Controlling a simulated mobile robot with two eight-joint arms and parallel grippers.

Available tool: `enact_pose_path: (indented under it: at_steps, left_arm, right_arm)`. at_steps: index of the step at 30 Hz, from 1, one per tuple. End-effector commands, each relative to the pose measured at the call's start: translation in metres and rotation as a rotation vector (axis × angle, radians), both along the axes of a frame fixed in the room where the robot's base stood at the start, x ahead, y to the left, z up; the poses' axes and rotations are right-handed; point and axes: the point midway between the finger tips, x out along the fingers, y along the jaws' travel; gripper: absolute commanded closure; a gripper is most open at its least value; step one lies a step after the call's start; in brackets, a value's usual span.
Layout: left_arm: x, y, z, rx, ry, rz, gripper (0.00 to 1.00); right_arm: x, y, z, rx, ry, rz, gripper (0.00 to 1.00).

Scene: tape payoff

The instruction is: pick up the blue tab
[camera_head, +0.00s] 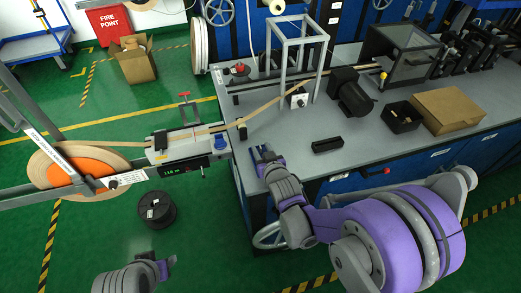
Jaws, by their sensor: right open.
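A small blue tab (220,142) stands at the right end of the white and grey tape unit (185,146), near the tan tape. My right gripper (261,155) is open and over the near left corner of the grey workbench, to the right of the blue tab and apart from it. Nothing shows between its fingers. My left gripper (166,266) is low at the bottom of the view, over the green floor, far below the tab. Its fingers are small and I cannot tell how far apart they are.
A tape reel with an orange core (75,172) feeds tan tape through the unit. The grey workbench (350,175) carries a metal frame (297,45), a black motor (351,92), a black bin (401,117) and a cardboard box (447,110). A black spool (156,210) lies on the floor.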

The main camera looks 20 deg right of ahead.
Motion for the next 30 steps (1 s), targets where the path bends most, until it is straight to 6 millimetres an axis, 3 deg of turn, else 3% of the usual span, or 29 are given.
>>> enact_pose_path:
  at_steps: [5,12,30]
  left_arm:
    - [-0.0001,0.0,0.0,0.0,0.0,0.0,0.5]
    - [-0.0001,0.0,0.0,0.0,0.0,0.0,0.5]
    - [0.0003,0.0,0.0019,0.0,-0.001,0.0,0.5]
  right_arm:
    - [-0.0003,0.0,0.0,0.0,0.0,0.0,0.59]
    - [-0.0004,0.0001,0.0,0.0,0.0,0.0,1.0]
    - [-0.0004,0.0001,0.0075,0.0,0.0,0.0,1.0]
